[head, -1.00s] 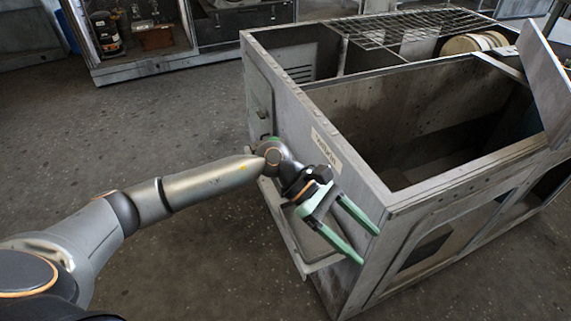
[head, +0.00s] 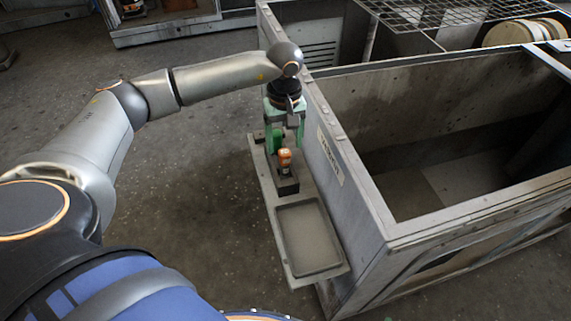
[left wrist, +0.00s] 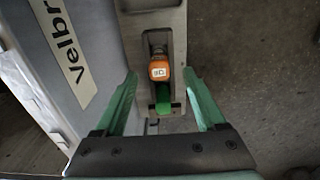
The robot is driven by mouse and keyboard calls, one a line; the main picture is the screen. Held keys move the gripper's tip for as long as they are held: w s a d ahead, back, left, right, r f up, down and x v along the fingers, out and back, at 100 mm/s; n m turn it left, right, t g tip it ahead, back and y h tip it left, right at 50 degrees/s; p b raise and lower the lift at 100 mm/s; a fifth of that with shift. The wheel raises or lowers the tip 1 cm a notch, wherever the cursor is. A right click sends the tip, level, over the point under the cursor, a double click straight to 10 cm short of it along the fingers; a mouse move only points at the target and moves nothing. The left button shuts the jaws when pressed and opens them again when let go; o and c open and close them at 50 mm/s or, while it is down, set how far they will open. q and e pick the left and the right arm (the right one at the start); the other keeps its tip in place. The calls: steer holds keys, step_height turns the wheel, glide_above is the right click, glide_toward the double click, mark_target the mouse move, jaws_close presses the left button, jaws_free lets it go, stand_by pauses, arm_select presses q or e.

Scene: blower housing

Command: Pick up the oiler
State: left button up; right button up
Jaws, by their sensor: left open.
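An orange and green item, which looks like the oiler (head: 284,158), sits in a dark holder on the narrow side shelf of the grey housing. In the left wrist view the oiler (left wrist: 159,71) shows its orange part with a small white label, and a green part nearer the gripper. My left gripper (head: 287,130) is open above the shelf, pointing down. In the left wrist view its green fingers (left wrist: 159,78) stand on either side of the oiler, with gaps visible. How far above it they are is unclear. My right gripper is not in view.
The side shelf has an empty shallow tray (head: 308,240) at its near end. The housing wall (head: 340,190) with a label stands close to the right of my gripper. Open floor (head: 190,180) lies to the left. A wire grid (head: 430,15) covers part of the housing's far end.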

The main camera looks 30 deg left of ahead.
mark_target(285, 151)
arm_select(q)
steer(key=shift+w+a+f, duration=0.1)
steer(key=shift+f, duration=1.45)
steer(key=shift+w+f, duration=0.1)
steer(key=shift+f, duration=1.4)
steer(key=shift+c, duration=0.4)
jaws_close()
